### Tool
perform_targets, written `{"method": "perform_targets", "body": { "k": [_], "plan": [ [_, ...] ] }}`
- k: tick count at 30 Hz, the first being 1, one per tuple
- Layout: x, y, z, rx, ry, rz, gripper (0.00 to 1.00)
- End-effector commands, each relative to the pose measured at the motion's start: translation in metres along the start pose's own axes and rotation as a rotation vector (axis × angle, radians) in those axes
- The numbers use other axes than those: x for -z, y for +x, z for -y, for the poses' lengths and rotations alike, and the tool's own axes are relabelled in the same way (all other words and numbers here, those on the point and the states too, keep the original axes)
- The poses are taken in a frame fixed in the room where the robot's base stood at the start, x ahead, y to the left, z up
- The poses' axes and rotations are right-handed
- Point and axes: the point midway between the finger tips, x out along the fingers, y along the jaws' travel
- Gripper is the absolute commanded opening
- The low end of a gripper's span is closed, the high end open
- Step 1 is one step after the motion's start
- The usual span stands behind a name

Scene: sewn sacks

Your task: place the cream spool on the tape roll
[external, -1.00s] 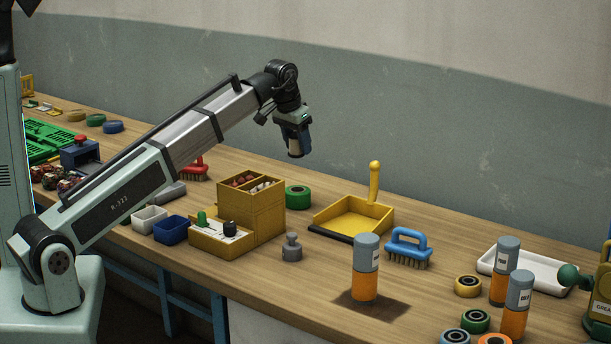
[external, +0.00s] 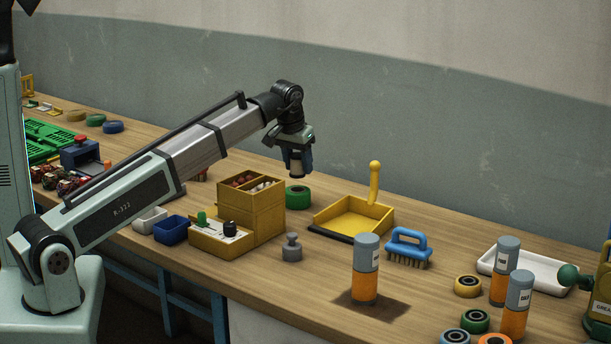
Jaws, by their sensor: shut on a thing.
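My gripper (external: 298,165) points down and is shut on the cream spool (external: 296,173). Only the spool's lower end shows between the fingers; the rest is hidden by them. The green tape roll (external: 298,198) lies flat on the bench behind the yellow box. The spool appears just above the roll in the picture, with a small gap between them. The roll's left side is partly hidden by the box. From this one side I cannot tell how well they line up in depth.
The yellow divided box (external: 262,215) stands close in front of the roll. A yellow dustpan (external: 352,216) with an upright handle (external: 375,182) lies to the right. A grey weight (external: 291,248), a blue brush (external: 409,247) and an orange-grey canister (external: 365,268) stand nearer.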

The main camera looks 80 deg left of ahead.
Motion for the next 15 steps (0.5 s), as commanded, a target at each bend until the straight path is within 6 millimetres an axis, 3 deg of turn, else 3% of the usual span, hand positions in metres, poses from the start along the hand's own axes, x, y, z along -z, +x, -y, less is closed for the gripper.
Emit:
{"method": "perform_targets", "body": {
  "k": [9,15],
  "plan": [
    [-0.009,0.031,0.000,0.000,0.000,0.001,0.18],
    [-0.009,0.035,0.000,0.000,0.000,-0.001,0.18]
  ]
}}
